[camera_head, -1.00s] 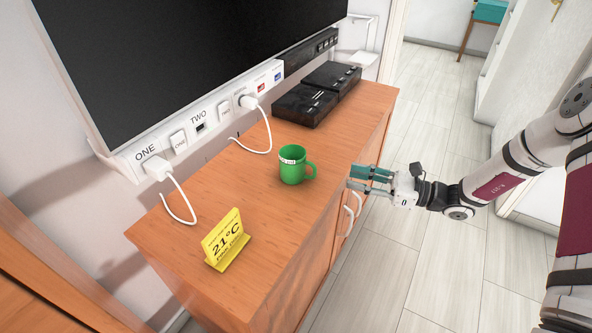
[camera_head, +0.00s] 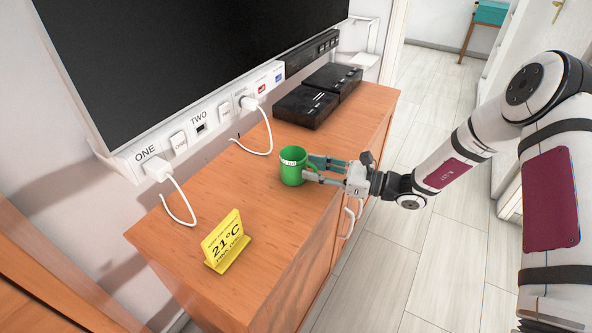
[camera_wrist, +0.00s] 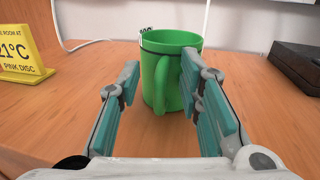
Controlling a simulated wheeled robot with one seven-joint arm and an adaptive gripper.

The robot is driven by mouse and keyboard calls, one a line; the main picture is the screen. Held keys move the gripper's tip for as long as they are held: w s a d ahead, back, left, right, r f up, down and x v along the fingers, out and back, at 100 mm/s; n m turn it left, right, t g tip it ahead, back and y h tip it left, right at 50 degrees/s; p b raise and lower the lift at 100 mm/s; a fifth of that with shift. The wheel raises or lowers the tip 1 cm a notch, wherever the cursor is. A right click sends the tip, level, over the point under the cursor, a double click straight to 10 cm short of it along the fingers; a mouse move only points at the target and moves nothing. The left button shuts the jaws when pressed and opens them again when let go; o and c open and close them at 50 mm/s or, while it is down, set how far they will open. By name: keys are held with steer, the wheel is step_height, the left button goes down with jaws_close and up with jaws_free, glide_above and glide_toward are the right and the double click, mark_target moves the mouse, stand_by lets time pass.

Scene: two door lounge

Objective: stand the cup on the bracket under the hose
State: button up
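A green cup (camera_head: 292,168) stands upright on the wooden cabinet top, its handle (camera_wrist: 164,84) turned toward my gripper. My gripper (camera_head: 309,169) is open at the cup's handle side. In the wrist view its teal-padded fingers (camera_wrist: 162,72) lie left and right of the handle, with the cup body just ahead. The right finger overlaps the cup's edge; I cannot tell if they touch. A white bracket-like frame with a small shelf (camera_head: 364,58) is on the wall at the far right end of the screen. I make out no hose.
The wooden cabinet (camera_head: 200,195) carries a yellow 21°C sign (camera_head: 227,242) at the near left and black boxes (camera_head: 305,104) at the back. White cables (camera_head: 180,200) hang from the socket strip (camera_head: 200,127) onto the top. Open floor (camera_head: 440,110) lies to the right.

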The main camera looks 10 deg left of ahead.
steer(key=shift+c, duration=0.3)
jaws_close()
steer(key=shift+r, duration=0.1)
